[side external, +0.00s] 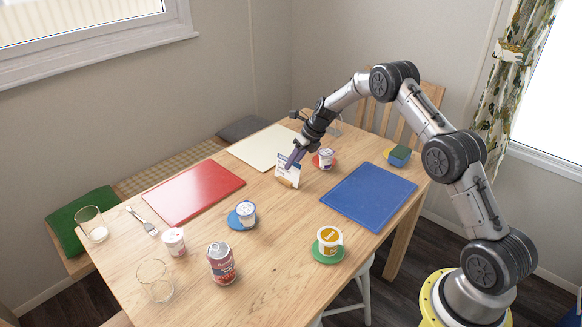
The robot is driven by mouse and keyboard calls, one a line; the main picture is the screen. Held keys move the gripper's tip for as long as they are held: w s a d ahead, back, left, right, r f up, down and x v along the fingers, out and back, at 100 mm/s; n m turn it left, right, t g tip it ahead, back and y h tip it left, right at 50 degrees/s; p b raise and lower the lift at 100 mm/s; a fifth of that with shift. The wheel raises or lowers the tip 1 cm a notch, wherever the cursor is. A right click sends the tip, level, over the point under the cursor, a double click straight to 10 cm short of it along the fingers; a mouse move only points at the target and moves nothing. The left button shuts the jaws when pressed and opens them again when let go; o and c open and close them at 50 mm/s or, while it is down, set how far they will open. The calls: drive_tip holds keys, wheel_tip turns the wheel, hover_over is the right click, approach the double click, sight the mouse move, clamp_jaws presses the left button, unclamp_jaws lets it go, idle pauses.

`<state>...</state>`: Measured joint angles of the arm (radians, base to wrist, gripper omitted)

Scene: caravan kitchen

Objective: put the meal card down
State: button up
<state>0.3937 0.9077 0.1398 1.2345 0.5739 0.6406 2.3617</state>
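The meal card (284,171) is a small white and blue card with a wooden-coloured lower part. It is near the middle of the wooden table (290,235), between the white, red and blue boards. My gripper (293,158) points down at the card's top edge and overlaps it in the picture. The fingers are too small here to tell whether they are closed on the card. I cannot tell whether the card's bottom touches the table.
A white cup on a red coaster (326,159) stands close to the right of the card. A blue board (368,197), red board (193,192) and cream board (263,146) lie around. Cups, a can (221,263) and glasses (154,281) stand in front. Bare wood lies between them.

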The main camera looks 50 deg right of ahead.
drive_tip(key=v, duration=0.9)
drive_tip(key=s+a+r+n, duration=1.4)
drive_tip(key=s+r+n, duration=0.3)
drive_tip(key=r+n, duration=0.1)
drive_tip(key=s+a+n+h, duration=0.1)
drive_tip(key=s+a+n, duration=0.1)
drive_tip(key=s+n, duration=0.7)
drive_tip(key=s+a+n+t+h, duration=0.1)
drive_tip(key=s+a+n, duration=0.2)
drive_tip(key=s+n, duration=0.6)
drive_tip(key=s, duration=0.5)
drive_tip(key=shift+s+f, duration=0.15)
drive_tip(key=shift+f, duration=0.1)
